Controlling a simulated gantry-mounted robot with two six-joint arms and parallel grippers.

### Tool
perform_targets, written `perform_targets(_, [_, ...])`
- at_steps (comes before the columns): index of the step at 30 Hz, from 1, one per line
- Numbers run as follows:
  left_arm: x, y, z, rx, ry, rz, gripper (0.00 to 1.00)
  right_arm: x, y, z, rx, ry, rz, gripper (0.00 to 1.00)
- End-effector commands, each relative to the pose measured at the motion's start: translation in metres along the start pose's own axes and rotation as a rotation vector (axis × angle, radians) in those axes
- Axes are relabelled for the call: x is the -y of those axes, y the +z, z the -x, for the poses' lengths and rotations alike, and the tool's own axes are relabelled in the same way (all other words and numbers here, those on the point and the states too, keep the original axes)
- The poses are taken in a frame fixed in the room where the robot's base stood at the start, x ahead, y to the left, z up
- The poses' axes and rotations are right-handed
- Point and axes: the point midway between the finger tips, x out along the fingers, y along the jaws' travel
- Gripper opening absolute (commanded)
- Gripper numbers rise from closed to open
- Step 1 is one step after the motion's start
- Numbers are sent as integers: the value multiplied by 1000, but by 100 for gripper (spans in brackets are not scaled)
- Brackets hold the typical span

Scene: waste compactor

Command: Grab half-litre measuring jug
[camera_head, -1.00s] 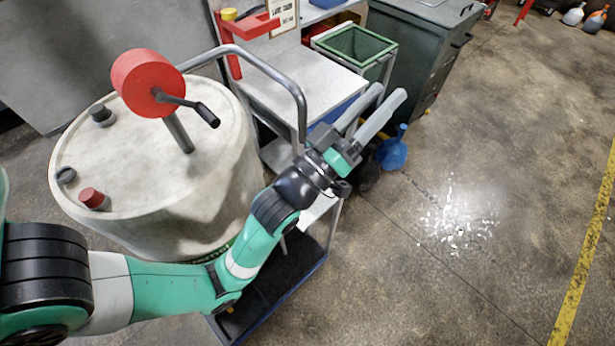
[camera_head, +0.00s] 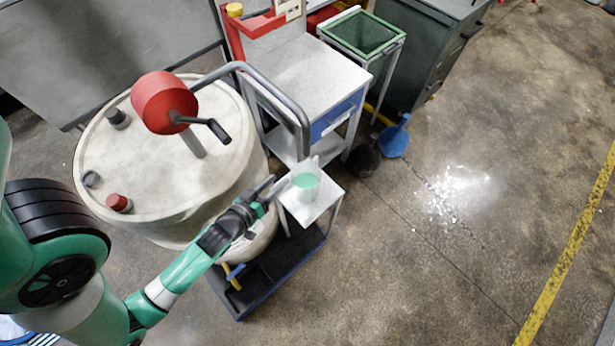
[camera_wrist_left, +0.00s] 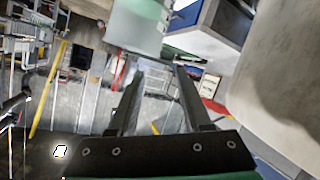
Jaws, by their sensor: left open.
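The measuring jug (camera_head: 306,181) is translucent with a pale green tint and stands upright on a small white side table (camera_head: 317,212). In the left wrist view the jug (camera_wrist_left: 138,26) shows at the top, just beyond the fingertips. My left gripper (camera_head: 277,186) is at the jug's left side in the head view, with its fingers pointing towards it. In the left wrist view the fingers (camera_wrist_left: 160,72) are apart with nothing between them. Whether a fingertip touches the jug cannot be told. My right gripper is not in view.
A large pale drum (camera_head: 150,190) with a red crank roller (camera_head: 164,102) stands left of the jug. A curved metal handle (camera_head: 270,88) rises close behind it. A grey workbench (camera_head: 315,75) is at the back. A blue scoop (camera_head: 395,138) lies on the floor, which is open to the right.

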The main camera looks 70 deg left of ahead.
Motion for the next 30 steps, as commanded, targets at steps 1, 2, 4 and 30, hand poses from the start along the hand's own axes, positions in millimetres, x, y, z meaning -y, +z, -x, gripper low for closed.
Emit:
perform_targets(1, [0, -1, -10, -3, 0, 0, 49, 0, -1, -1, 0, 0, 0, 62])
perform_targets(2, [0, 0, -14, -1, 0, 1, 49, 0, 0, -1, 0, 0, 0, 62])
perform_targets(4, [0, 0, -21, 0, 0, -1, 49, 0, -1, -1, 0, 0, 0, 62])
perform_targets(30, [-4, 8, -76, 0, 1, -1, 27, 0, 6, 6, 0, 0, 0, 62])
